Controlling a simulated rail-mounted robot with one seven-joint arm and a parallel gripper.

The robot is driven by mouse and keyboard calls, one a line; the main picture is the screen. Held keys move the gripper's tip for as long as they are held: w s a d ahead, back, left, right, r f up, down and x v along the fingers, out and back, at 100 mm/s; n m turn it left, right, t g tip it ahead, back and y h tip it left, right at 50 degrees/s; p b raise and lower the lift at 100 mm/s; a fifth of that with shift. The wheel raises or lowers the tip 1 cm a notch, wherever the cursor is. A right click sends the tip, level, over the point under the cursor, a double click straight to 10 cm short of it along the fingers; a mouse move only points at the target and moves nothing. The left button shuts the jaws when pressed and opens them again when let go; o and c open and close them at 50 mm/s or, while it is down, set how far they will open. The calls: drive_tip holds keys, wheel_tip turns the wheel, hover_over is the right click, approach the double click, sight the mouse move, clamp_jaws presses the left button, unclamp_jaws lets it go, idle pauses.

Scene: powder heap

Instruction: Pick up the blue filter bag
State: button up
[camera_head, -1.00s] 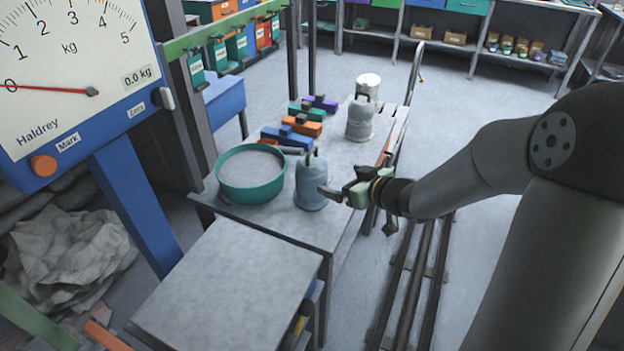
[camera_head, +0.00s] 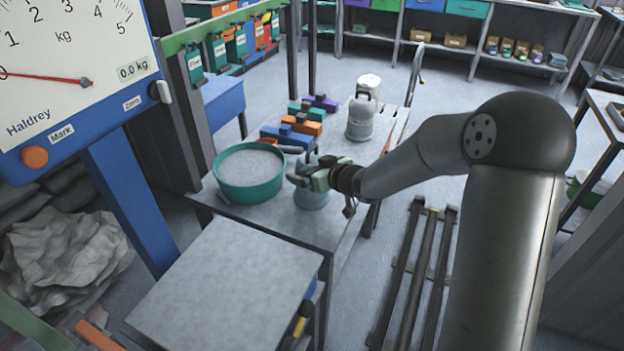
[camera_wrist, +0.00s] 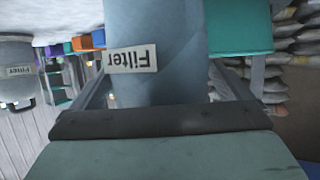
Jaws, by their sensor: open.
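The blue filter bag (camera_head: 312,200) stands on the grey workbench, right beside the green tub; my gripper covers most of its upper part in the head view. In the wrist view the blue filter bag (camera_wrist: 180,35) fills the upper middle, with an upside-down "Filter" label. My gripper (camera_head: 299,174) is open at the bag's upper part, coming in from the right. In the wrist view one finger shows on either side of the bag. I cannot tell whether either finger touches it.
The green tub (camera_head: 248,195) of grey powder stands close on the left. Coloured blocks (camera_head: 303,127) lie behind the tub. A blue scale (camera_head: 75,85) is at left. A bare grey surface (camera_head: 225,285) is in front.

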drive_tip(key=c, duration=1.1)
drive_tip(key=shift+r, duration=0.15)
